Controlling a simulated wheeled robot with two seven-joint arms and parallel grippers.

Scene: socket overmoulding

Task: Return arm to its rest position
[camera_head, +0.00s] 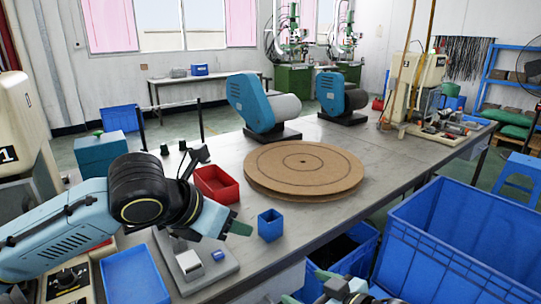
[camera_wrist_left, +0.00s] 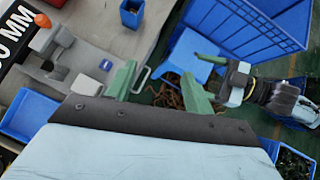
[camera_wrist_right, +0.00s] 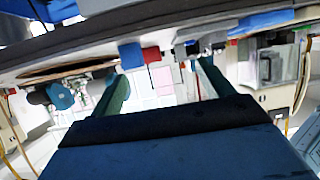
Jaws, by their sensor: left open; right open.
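My left arm (camera_head: 60,235) reaches in from the left over the table in the head view. Its gripper (camera_head: 238,228) is seen edge-on there, above the table's front part beside the small blue box. In the left wrist view the left gripper (camera_wrist_left: 158,87) is open, with nothing between its green fingers. My right gripper (camera_head: 310,287) shows at the bottom of the head view, low in front of the table and left of the big blue crate. In the right wrist view it (camera_wrist_right: 162,85) is open and empty, with the table edge above it in the picture.
A grey fixture plate (camera_head: 190,268) with a small blue part (camera_head: 218,255) lies below my left gripper. A red bin (camera_head: 217,184), small blue box (camera_head: 271,225) and round wooden turntable (camera_head: 303,168) stand on the table. A big blue crate (camera_head: 455,245) fills the right front.

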